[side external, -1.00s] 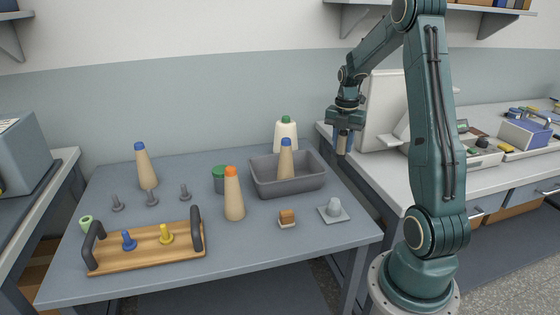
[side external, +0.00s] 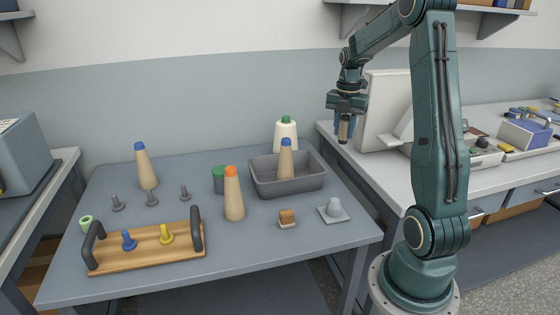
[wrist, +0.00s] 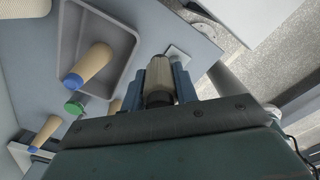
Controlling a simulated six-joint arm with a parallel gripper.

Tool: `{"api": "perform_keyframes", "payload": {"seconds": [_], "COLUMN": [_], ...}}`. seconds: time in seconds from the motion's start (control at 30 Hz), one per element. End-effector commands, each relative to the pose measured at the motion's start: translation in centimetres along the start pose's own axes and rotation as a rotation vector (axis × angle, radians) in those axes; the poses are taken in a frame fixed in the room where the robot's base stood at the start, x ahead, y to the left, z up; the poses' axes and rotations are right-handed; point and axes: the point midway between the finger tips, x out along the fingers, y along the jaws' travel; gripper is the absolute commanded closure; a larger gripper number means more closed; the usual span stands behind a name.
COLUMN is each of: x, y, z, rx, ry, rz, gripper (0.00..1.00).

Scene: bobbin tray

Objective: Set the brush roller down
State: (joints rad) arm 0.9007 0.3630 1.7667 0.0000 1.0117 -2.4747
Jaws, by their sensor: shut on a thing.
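My gripper (side external: 346,124) is shut on the brush roller (side external: 344,132), a beige cylinder with a dark end. It is held upright in the air, beyond the right back part of the grey table as the side view shows it. In the wrist view the roller (wrist: 159,80) sits between the blue fingers, its dark end towards the camera. Nothing is seen touching its free end.
The grey tray (side external: 262,188) holds a blue-topped cone (side external: 286,165). A wooden handled board (side external: 150,262) lies at front left. A white panel (side external: 382,105) stands close behind my gripper.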

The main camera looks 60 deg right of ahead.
Motion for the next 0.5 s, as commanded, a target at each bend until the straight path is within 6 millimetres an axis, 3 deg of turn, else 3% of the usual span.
{"api": "perform_keyframes", "payload": {"seconds": [0.27,0.5], "x": [0.0,0.0], "y": [1.0,4.4], "z": [-0.7,-3.6], "rx": [-0.003,-0.007], "ry": [0.0,0.001], "rz": [0.0,0.0], "gripper": [0.94,0.94]}}
